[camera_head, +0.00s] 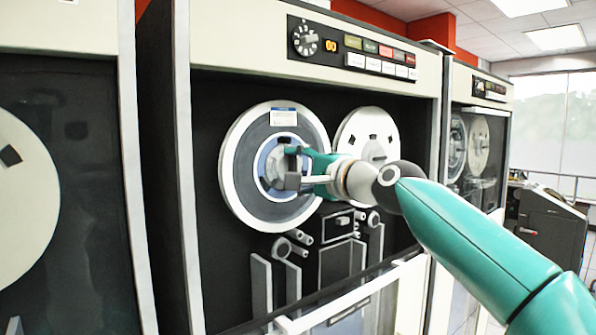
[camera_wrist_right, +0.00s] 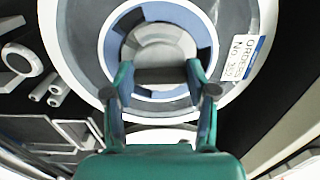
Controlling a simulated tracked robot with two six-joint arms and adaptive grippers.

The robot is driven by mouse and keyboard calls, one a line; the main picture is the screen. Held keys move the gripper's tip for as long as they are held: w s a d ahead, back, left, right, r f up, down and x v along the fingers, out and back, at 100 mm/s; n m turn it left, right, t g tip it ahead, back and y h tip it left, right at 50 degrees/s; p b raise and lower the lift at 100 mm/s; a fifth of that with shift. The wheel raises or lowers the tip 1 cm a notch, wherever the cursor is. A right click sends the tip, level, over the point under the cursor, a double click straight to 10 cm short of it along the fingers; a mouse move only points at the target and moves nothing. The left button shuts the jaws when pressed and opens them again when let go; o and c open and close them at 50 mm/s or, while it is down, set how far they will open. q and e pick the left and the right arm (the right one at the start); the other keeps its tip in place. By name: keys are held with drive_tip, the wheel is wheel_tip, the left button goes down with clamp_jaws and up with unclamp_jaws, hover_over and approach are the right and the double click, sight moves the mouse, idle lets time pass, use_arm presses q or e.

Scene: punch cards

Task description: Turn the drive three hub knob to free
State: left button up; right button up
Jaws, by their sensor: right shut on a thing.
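The hub knob sits at the centre of the left tape reel (camera_head: 233,160) on the middle drive. Its round light-grey face (camera_wrist_right: 160,45) shows in the right wrist view, inside a ring of blue and dark segments. My right gripper (camera_head: 290,166) reaches in from the right and is at the hub. In the right wrist view the fingers (camera_wrist_right: 160,76) stand on both sides of a dark bar across the hub, and they are shut on the knob. The fingers hide part of the hub in the head view. My left gripper is not in view.
A second reel (camera_head: 352,129) is to the right on the same drive. A control panel (camera_head: 352,50) with a dial and buttons is above. Guide rollers and blocks (camera_head: 341,262) sit below. A pale rail (camera_head: 350,297) crosses the drive's lower front. Other drives stand on both sides.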

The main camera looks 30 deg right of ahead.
idle(0.3)
drive_tip(key=o, duration=0.8)
drive_tip(key=shift+w, duration=0.1)
drive_tip(key=o, duration=0.4)
drive_tip(key=shift+w+a+f, duration=0.1)
drive_tip(key=shift+w+f, duration=0.05)
drive_tip(key=shift+c, duration=0.2)
drive_tip(key=shift+s, duration=0.25)
drive_tip(key=shift+s, duration=0.25)
drive_tip(key=s+d, duration=0.1)
drive_tip(key=s, duration=1)
